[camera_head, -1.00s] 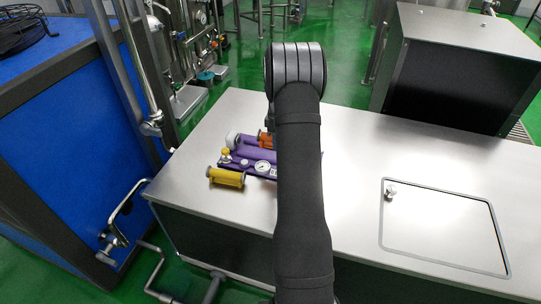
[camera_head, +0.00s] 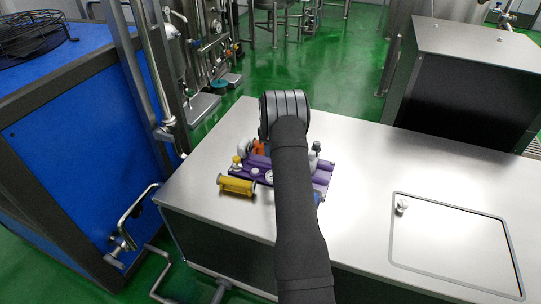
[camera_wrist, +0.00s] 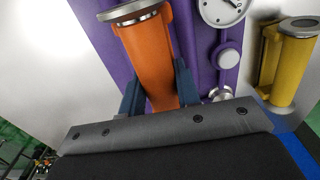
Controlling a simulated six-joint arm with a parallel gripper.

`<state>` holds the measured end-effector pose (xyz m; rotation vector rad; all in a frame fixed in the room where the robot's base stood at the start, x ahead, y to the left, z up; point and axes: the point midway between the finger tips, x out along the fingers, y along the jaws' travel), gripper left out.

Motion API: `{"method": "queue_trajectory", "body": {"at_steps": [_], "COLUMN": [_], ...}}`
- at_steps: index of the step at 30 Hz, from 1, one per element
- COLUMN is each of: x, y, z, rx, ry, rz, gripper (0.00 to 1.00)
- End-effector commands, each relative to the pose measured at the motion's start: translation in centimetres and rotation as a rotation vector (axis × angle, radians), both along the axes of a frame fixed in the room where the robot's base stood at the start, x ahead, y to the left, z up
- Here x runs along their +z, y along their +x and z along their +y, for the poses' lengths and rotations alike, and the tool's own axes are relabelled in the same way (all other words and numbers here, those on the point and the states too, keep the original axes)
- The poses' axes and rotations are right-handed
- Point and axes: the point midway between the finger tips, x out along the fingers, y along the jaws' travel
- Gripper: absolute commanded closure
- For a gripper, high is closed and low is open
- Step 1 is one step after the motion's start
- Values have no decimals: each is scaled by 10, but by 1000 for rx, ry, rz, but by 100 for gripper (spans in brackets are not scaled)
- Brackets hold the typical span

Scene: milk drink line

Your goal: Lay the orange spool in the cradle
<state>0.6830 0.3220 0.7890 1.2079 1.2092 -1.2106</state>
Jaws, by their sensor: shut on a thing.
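The orange spool (camera_wrist: 150,60) sits between the two blue-grey fingers of my gripper (camera_wrist: 158,85), which is shut on it. In the head view the spool (camera_head: 259,147) shows just left of my arm, at the back of a purple fixture (camera_head: 258,161). That fixture, which looks like the cradle, also fills the middle of the wrist view (camera_wrist: 206,50), behind and beside the spool. I cannot tell whether the spool touches it. My arm hides the middle of the fixture in the head view, and the fingers there are hidden too.
A yellow spool (camera_head: 237,186) lies at the fixture's front left; it also shows in the wrist view (camera_wrist: 289,65). A white round gauge (camera_wrist: 222,10) is on the fixture. The steel worktop (camera_head: 365,170) is clear to the right, around a hatch with a knob (camera_head: 402,206).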

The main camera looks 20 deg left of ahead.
Motion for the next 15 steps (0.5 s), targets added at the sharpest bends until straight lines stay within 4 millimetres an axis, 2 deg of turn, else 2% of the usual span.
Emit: {"method": "queue_trajectory", "body": {"at_steps": [8,15], "x": [-34,-35], "y": [0,1], "z": [0,0], "rx": [0,0], "ry": [1,2], "rz": [-2,-3], "gripper": [100,100]}}
